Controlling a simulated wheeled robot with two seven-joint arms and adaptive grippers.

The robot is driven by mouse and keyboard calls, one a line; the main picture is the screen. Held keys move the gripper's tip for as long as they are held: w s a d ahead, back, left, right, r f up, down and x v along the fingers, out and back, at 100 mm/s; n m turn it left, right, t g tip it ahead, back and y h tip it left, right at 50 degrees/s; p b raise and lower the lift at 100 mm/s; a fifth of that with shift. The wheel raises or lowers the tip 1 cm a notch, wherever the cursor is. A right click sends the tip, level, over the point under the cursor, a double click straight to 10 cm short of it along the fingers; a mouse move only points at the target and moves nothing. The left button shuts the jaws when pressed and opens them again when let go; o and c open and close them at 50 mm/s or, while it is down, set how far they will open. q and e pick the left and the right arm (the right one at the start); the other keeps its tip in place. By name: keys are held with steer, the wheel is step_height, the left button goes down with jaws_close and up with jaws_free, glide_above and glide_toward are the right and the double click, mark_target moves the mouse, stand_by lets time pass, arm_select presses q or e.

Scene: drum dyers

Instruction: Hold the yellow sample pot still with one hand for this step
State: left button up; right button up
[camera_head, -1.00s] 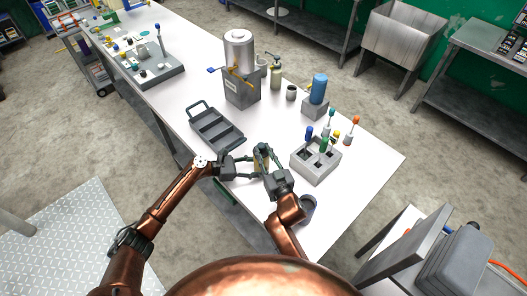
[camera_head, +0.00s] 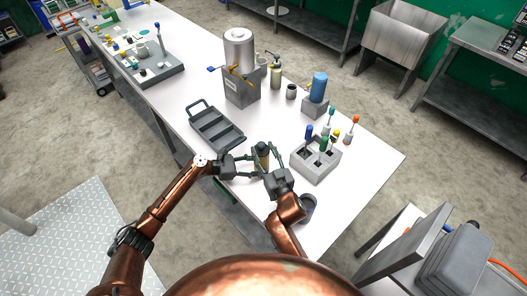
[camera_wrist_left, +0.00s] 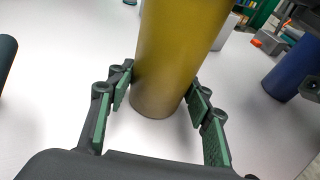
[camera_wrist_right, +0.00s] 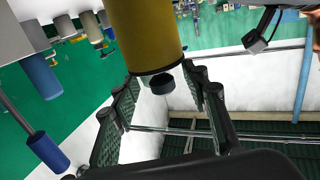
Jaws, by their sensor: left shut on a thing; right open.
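The yellow sample pot (camera_head: 262,163) stands upright near the table's front edge. It also shows in the left wrist view (camera_wrist_left: 178,55) and the right wrist view (camera_wrist_right: 146,38). A dark, narrower round top shows on the pot in the right wrist view (camera_wrist_right: 157,84). My left gripper (camera_head: 252,167) is shut on the pot from the left, a green-padded finger on each side in the left wrist view (camera_wrist_left: 160,95). My right gripper (camera_head: 265,154) is open, its fingers spread around the pot's top without visible contact.
A grey divided tray (camera_head: 216,130) lies just behind my left gripper. A grey block holder (camera_head: 316,166) with several coloured tools stands to the right. A metal drum on a grey stand (camera_head: 240,88) is farther back.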

step_height(320, 180, up, 10)
stand_by(0.4)
stand_by(0.3)
arm_select(q)
steer(key=o, duration=1)
steer(key=shift+o, duration=0.2)
steer(key=v, duration=1.2)
arm_select(e)
steer(key=shift+f, duration=0.1)
